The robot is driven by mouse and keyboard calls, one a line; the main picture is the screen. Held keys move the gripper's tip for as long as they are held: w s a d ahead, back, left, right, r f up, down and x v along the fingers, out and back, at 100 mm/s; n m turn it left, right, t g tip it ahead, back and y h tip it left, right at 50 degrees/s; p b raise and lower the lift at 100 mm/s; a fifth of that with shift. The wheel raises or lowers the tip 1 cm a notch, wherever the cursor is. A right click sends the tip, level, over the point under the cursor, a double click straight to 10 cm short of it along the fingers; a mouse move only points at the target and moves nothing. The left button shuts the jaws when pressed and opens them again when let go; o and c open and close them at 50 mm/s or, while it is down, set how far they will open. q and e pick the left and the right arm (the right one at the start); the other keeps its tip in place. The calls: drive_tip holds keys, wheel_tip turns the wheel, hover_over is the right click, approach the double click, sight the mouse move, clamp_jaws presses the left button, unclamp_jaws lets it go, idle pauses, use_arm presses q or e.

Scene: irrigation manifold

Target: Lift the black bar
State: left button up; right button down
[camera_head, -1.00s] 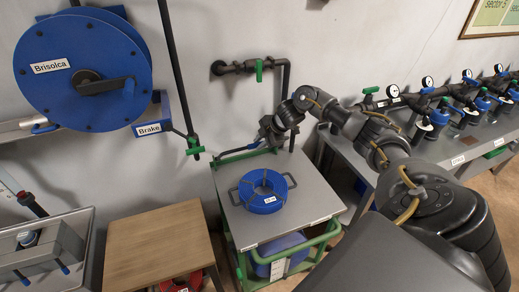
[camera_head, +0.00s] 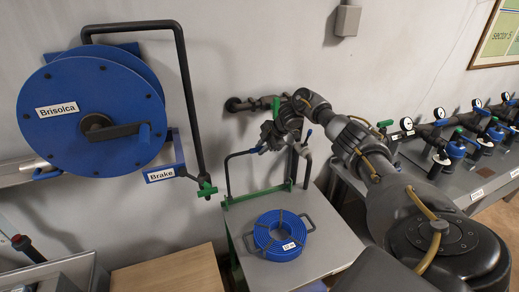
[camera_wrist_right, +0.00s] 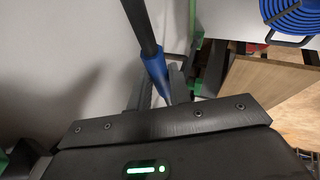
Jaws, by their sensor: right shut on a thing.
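The black bar (camera_head: 228,170) stands up from the green frame at the back of the grey cart, with bends at its top corners and a blue grip section in its upper part. My right gripper (camera_head: 271,138) is shut on the bar's upper part, above the cart's back edge. In the right wrist view, the black bar (camera_wrist_right: 138,22) runs down to its blue grip, which enters between the jaws (camera_wrist_right: 172,98). The gripper hides part of the bar. My left gripper is not in view.
A blue hose coil (camera_head: 262,240) lies on the grey cart top (camera_head: 335,248). A wall pipe with a green valve (camera_head: 276,104) is close behind my right gripper. A blue reel (camera_head: 75,130) with a black tube is at left, a wooden table (camera_head: 170,275) below it. Gauges line the right bench.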

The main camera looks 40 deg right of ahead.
drive_tip(key=shift+w+d+r, duration=0.2)
drive_tip(key=shift+r, duration=0.05)
drive_tip(key=shift+w+r, duration=0.2)
drive_tip(key=shift+r, duration=0.05)
drive_tip(key=c, duration=1.6)
unclamp_jaws()
drive_tip(key=shift+w, duration=0.1)
drive_tip(key=shift+o, duration=0.2)
drive_tip(key=shift+w, duration=0.1)
drive_tip(key=shift+f, duration=0.2)
